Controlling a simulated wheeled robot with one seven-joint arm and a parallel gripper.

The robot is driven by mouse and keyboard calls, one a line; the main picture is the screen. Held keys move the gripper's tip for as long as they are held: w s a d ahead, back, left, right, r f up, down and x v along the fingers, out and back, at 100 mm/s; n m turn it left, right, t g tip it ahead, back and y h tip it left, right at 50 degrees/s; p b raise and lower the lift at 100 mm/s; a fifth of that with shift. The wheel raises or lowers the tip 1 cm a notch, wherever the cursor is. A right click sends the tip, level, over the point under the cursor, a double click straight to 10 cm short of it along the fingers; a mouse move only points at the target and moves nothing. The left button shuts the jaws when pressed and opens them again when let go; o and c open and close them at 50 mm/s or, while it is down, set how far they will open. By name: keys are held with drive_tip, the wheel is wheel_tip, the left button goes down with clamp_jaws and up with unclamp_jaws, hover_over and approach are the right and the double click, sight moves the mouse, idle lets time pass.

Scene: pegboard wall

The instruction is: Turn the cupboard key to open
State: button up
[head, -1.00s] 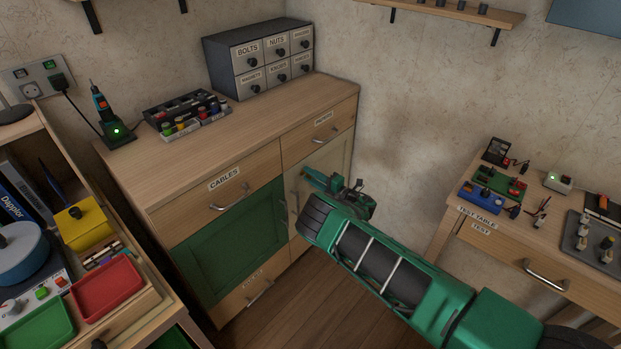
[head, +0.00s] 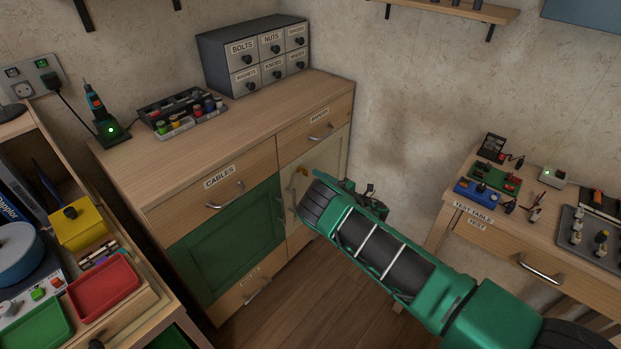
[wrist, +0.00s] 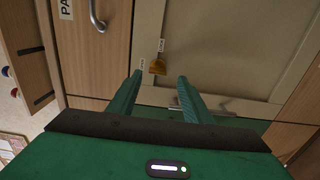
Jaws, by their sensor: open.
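The cupboard's cream door (head: 328,158) is shut, to the right of the green door. In the wrist view the same door (wrist: 215,45) fills the upper right. A brass-coloured key (wrist: 157,67) sticks out from its frame beside a small label. My gripper (wrist: 160,79) is open, its teal fingers apart and pointing at the door. The key shows between and just beyond the fingertips, not gripped; I cannot tell the exact depth gap. In the head view my forearm hides most of the gripper.
A metal handle (wrist: 175,103) on the door is partly behind the right finger. The paper drawer's handle (wrist: 97,14) juts out at the left in the wrist view. The test table (head: 500,222) stands to the right, with clear floor (head: 310,295) before the cupboard.

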drive_tip(key=shift+v, duration=2.2)
